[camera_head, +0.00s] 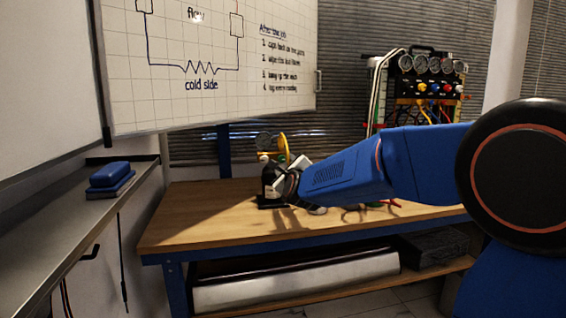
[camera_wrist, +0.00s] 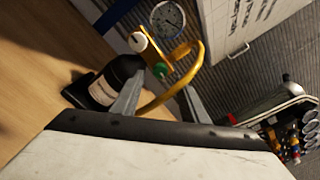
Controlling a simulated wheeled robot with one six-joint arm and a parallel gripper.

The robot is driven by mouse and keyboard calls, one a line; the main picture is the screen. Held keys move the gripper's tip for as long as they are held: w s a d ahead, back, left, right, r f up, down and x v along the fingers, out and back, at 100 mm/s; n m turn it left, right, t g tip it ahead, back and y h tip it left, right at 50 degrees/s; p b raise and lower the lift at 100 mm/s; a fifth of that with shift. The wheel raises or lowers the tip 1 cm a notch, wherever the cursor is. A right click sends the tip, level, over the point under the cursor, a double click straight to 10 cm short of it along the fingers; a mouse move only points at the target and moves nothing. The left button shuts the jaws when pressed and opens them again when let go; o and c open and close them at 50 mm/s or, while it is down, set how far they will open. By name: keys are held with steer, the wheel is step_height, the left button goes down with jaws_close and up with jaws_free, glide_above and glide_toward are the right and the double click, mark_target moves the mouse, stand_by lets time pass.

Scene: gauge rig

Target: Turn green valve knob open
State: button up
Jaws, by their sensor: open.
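The green valve knob (camera_wrist: 160,70) shows in the wrist view on the fitting above a black bottle (camera_wrist: 118,73) with a pale label. My gripper (camera_wrist: 163,81) is open, and the green knob appears between its two fingertips in the picture. I cannot tell whether either finger touches it. A white knob (camera_wrist: 138,42) and a round gauge (camera_wrist: 167,18) sit by the same fitting. A yellow hose (camera_wrist: 176,88) curves close to the fingers. In the head view, the bottle (camera_head: 269,182) stands on the workbench, and my gripper partly covers it.
The wooden workbench (camera_head: 190,215) has free room left of the bottle. A gauge panel (camera_head: 428,75) with hoses stands at the back right. A dark case (camera_head: 433,247) lies underneath.

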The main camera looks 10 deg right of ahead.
mark_target(283, 160)
steer(key=shift+w+d, duration=0.1)
steer(key=shift+w, duration=2.25)
steer(key=shift+c, duration=0.5)
jaws_close()
